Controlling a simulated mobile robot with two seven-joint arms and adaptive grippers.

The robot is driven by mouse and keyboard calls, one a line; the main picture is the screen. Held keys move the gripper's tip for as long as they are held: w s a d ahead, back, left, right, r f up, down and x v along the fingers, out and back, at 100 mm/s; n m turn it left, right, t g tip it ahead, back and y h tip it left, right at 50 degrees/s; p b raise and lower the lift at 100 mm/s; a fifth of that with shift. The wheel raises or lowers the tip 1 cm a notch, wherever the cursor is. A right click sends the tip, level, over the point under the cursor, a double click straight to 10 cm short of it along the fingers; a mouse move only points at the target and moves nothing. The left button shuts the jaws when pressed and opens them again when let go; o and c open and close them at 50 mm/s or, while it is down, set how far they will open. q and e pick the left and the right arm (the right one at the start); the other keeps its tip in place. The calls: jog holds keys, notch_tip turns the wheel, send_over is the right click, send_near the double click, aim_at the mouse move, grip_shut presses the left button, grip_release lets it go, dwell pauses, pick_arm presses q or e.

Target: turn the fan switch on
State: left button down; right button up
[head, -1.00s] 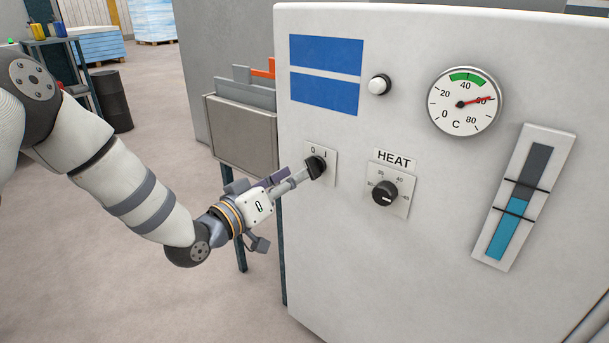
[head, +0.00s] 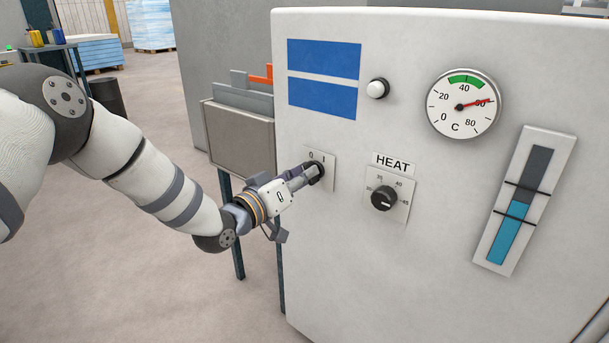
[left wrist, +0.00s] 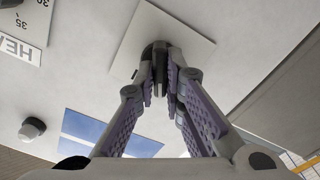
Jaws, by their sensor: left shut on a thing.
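The fan switch is a dark rotary knob (left wrist: 160,55) on a light square plate marked 0 and I, on the front of the pale machine panel. The plate (head: 329,167) shows in the head view left of the HEAT dial. My left gripper (head: 313,172) reaches it from the lower left. In the left wrist view its two purple-padded fingers close on the knob's grip from both sides. The fingers hide much of the knob, so its exact pointing direction is hard to read. My right gripper is in neither view.
The HEAT dial (head: 383,197) sits close to the right of the switch. A white push button (head: 377,88), a temperature gauge (head: 464,104) and a blue level indicator (head: 517,205) are farther off. A grey bin (head: 240,138) stands left of the panel.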

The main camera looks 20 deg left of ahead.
pick_arm(q)
jog(key=shift+m, duration=0.3)
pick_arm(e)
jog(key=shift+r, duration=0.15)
pick_arm(q)
jog(key=shift+d+m+p, duration=0.2)
jog(key=shift+m+p, duration=2.5)
jog(key=shift+m, duration=2.9)
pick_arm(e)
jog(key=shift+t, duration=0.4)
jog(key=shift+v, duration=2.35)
pick_arm(q)
jog(key=shift+s, duration=0.1)
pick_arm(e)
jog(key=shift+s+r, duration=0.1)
pick_arm(q)
jog(key=c, duration=1.7)
grip_release()
jog(key=v, duration=1.2)
